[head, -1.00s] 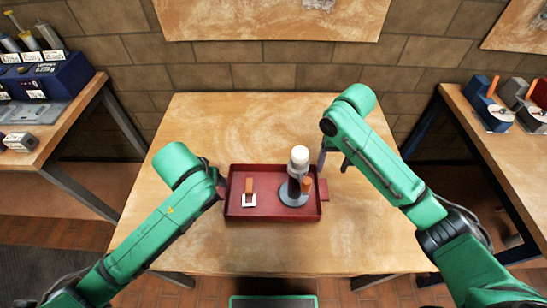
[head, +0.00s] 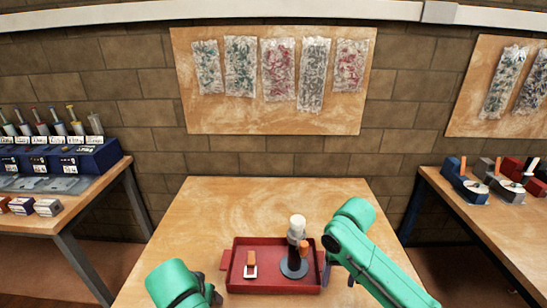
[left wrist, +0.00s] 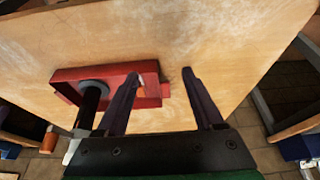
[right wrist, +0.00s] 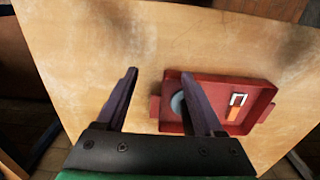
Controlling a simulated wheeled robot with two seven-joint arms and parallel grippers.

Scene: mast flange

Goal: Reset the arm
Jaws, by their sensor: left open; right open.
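A red tray (head: 268,285) stands on the wooden table, with a small handle at each end. In it are a dark post with a white top (head: 297,226) on a round grey base (head: 294,267), and an orange piece with a white bracket (head: 251,264). My left gripper (head: 214,292), partly cut off and hidden by its arm, is beside the tray's left end. The left wrist view shows its fingers (left wrist: 160,75) apart, with a tray handle in view between them. My right gripper (head: 338,272) is beside the tray's right end, its fingers (right wrist: 159,74) apart and empty.
The wooden table (head: 270,200) is bare behind the tray. A side bench at left holds a blue rack (head: 65,158); one at right holds blue and red devices (head: 463,180). A board with several bags (head: 277,115) hangs on the brick wall.

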